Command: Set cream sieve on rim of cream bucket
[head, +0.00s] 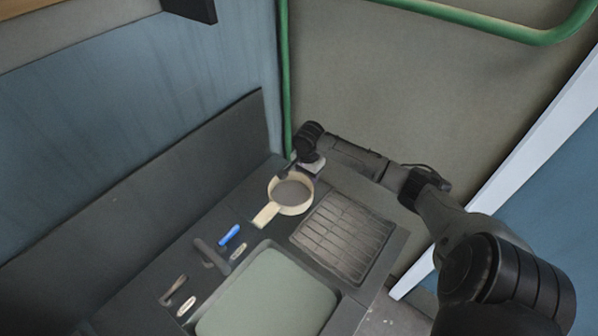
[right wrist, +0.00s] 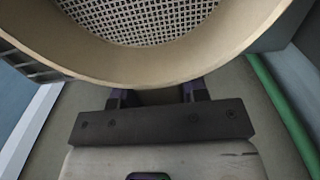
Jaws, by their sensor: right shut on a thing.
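The cream sieve (head: 302,206) shows in the head view near the back of the counter, with its mesh facing up and its flat handle (head: 266,214) pointing to the lower left. My right gripper (head: 290,174) is at its far rim. In the right wrist view, the sieve's curved cream wall (right wrist: 160,66) and grey mesh (right wrist: 150,20) fill the top. My right gripper (right wrist: 157,94) is shut on the sieve's rim, with its fingertips partly hidden. I cannot make out a separate cream bucket; whether it is under the sieve is hidden. My left gripper is out of view.
A ribbed drainer (head: 343,237) lies right of the sieve. A greenish sink basin (head: 268,292) is in front. A dark tap (head: 209,256), a blue item (head: 229,235) and small fittings stand left. A dark backboard (head: 150,205) and green pipe (head: 285,80) bound the counter.

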